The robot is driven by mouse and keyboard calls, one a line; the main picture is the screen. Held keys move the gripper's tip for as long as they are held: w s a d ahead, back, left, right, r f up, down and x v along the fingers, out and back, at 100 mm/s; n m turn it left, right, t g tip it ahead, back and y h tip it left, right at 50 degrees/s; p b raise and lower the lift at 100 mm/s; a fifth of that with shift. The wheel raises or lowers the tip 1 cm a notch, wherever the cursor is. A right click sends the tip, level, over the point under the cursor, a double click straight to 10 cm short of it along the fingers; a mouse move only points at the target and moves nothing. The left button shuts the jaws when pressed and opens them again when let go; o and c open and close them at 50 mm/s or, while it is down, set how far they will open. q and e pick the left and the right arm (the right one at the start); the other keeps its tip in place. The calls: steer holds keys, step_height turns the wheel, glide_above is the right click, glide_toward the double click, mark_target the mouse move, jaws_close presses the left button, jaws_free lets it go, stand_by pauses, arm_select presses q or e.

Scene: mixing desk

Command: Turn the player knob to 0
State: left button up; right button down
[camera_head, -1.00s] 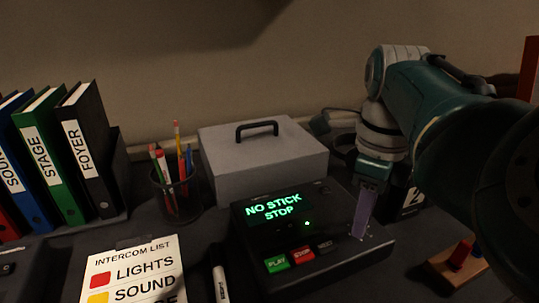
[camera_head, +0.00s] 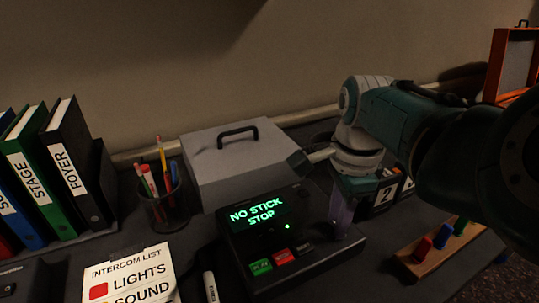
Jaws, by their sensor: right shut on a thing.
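The player (camera_head: 324,256) is a dark box on the desk with a lit green display (camera_head: 258,213) reading "NO STICK STOP". A row of buttons, with a green one (camera_head: 261,266) and a red one (camera_head: 284,257), is on its front. My right gripper (camera_head: 342,222) points down over the right part of the player's top. Its fingers are shut around the player knob, which they hide, so its setting cannot be read. My left gripper is not in view.
A grey cash box (camera_head: 238,165) with a handle stands behind the player. A pencil cup (camera_head: 164,203), binders (camera_head: 72,170) and an intercom list (camera_head: 130,275) are to the left. A wooden block with coloured pegs (camera_head: 439,248) is to the right.

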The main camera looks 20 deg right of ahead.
steer(key=n+p, duration=0.1)
steer(key=n, duration=0.2)
steer(key=shift+r+n, duration=0.15)
steer(key=shift+n, duration=0.25)
steer(key=n, duration=0.2)
steer(key=shift+n+p, duration=0.35)
steer(key=shift+n, duration=0.05)
steer(key=n, duration=0.3)
steer(key=shift+n+y, duration=0.3)
steer(key=n, duration=0.3)
steer(key=shift+n, duration=0.3)
steer(key=n, duration=0.3)
steer(key=shift+n, duration=0.3)
steer(key=n, duration=0.3)
steer(key=shift+w+n+g, duration=0.1)
steer(key=shift+n+g, duration=0.2)
steer(key=n+b, duration=0.1)
steer(key=n, duration=0.4)
steer(key=shift+n, duration=1)
